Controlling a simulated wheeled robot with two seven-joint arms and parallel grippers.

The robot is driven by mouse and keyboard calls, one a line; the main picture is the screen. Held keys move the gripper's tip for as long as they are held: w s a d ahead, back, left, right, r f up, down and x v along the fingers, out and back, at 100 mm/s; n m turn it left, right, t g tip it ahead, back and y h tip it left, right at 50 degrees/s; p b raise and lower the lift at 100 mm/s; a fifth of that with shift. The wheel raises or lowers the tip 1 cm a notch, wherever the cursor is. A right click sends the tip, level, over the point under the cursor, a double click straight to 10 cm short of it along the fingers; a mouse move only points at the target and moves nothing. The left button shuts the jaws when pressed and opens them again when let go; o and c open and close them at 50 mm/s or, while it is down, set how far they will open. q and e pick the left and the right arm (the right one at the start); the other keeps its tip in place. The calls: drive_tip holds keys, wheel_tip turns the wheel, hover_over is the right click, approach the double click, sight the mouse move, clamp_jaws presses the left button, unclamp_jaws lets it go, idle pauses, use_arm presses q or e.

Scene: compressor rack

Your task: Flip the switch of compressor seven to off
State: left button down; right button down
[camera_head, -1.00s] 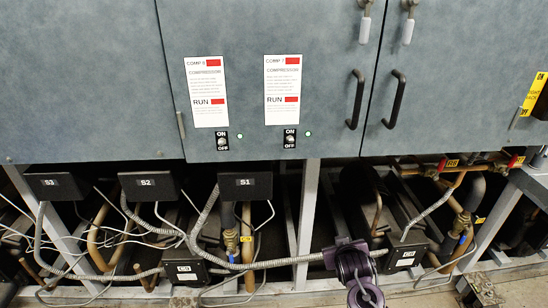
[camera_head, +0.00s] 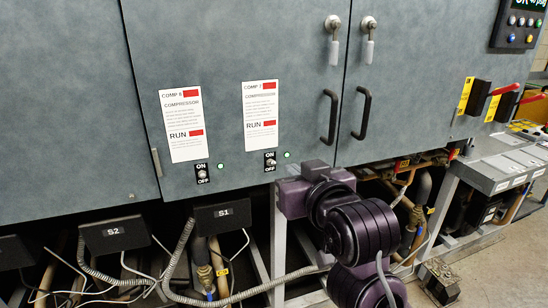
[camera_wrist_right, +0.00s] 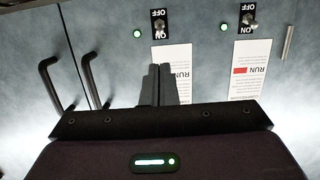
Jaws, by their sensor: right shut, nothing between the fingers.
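The compressor seven switch (camera_head: 270,162) is a small toggle on a black ON/OFF plate under the COMP 7 label (camera_head: 261,115), with ON at the top. A lit green lamp (camera_head: 287,155) is beside it. Its lever position is too small to tell. My right gripper (camera_head: 292,196) is below and slightly right of the switch; its fingertips are not clear there. In the right wrist view, which is upside down, the shut, empty fingers (camera_wrist_right: 158,72) overlap part of the label, apart in the picture from the switch (camera_wrist_right: 158,22). My left gripper is out of view.
The similar COMP 8 switch (camera_head: 202,173) with its own green lamp is to the left. Two door handles (camera_head: 345,115) are to the right. Black boxes S1 (camera_head: 224,214) and S2 (camera_head: 114,234), pipes and conduits lie below the panel.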

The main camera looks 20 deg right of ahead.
sight(270, 153)
drive_tip(key=w, duration=0.3)
drive_tip(key=w+f+p, duration=0.1)
drive_tip(key=w, duration=0.2)
drive_tip(key=w+f, duration=0.1)
drive_tip(key=w, duration=0.3)
drive_tip(key=shift+a, duration=0.25)
drive_tip(key=shift+s, duration=0.1)
